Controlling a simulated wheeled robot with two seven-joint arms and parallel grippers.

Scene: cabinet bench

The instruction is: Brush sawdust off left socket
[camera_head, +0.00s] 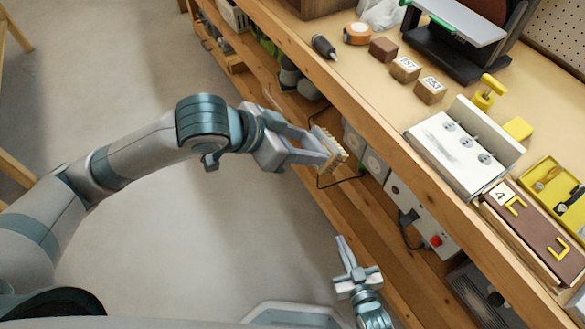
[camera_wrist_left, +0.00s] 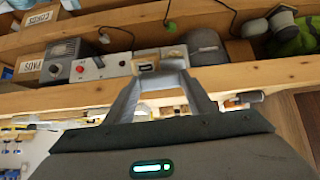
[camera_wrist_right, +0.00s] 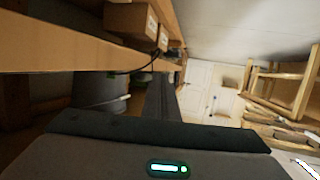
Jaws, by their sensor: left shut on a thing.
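A white panel (camera_head: 430,146) with several round sockets lies on the bench top at the right of the head view. Its left socket (camera_head: 450,127) is the one farthest up the row; any sawdust is too small to make out. My left gripper (camera_head: 318,155) is shut on a brush (camera_head: 332,148) with pale bristles, out in front of the bench edge and apart from the panel. The brush also shows between the fingertips in the left wrist view (camera_wrist_left: 149,67). My right gripper (camera_head: 346,256) hangs low in front of the bench; its jaw gap cannot be made out.
The bench's wooden front edge (camera_head: 385,139) lies between my left gripper and the panel. Wooden blocks (camera_head: 405,69), a yellow clamp (camera_head: 488,92), a brown board (camera_head: 535,232) and a yellow tray (camera_head: 552,188) stand around the panel. A grey box with a red button (camera_head: 420,218) is on the shelf below.

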